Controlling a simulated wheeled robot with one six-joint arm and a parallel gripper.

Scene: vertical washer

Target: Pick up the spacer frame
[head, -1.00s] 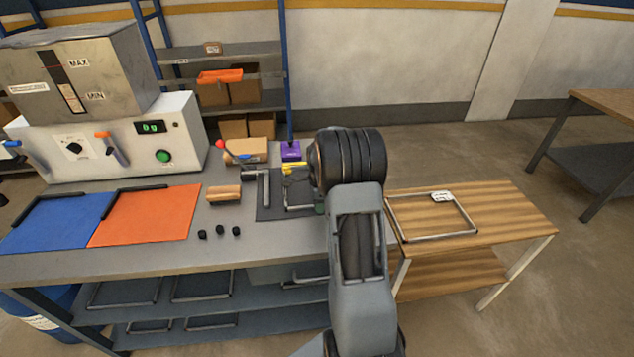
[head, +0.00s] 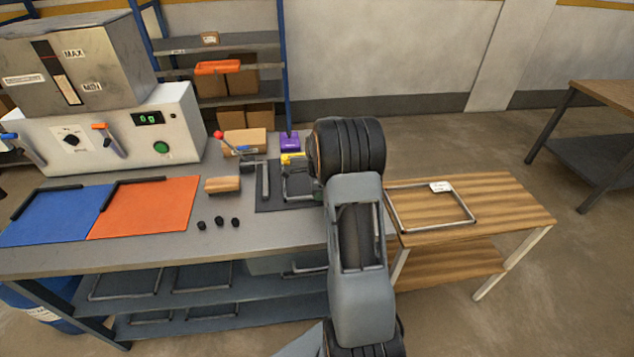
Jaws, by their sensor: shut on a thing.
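A spacer frame (head: 290,197), a thin grey metal frame, shows in part at the dark mat on the right end of the grey bench, just left of my arm. My gripper (head: 301,170) is at this frame and shut on it. My wrist and forearm hide much of the jaws and the frame's right part. I cannot tell whether the frame touches the mat. Another grey frame (head: 430,231) with a white label lies flat on the wooden table (head: 515,205) to the right.
The grey bench (head: 270,231) holds a blue mat (head: 50,215), an orange mat (head: 145,208), a wooden block (head: 222,185), several small black knobs (head: 219,222) and a control box (head: 105,135). More frames lie on its lower shelf (head: 245,285). Purple and yellow items stand behind the mat.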

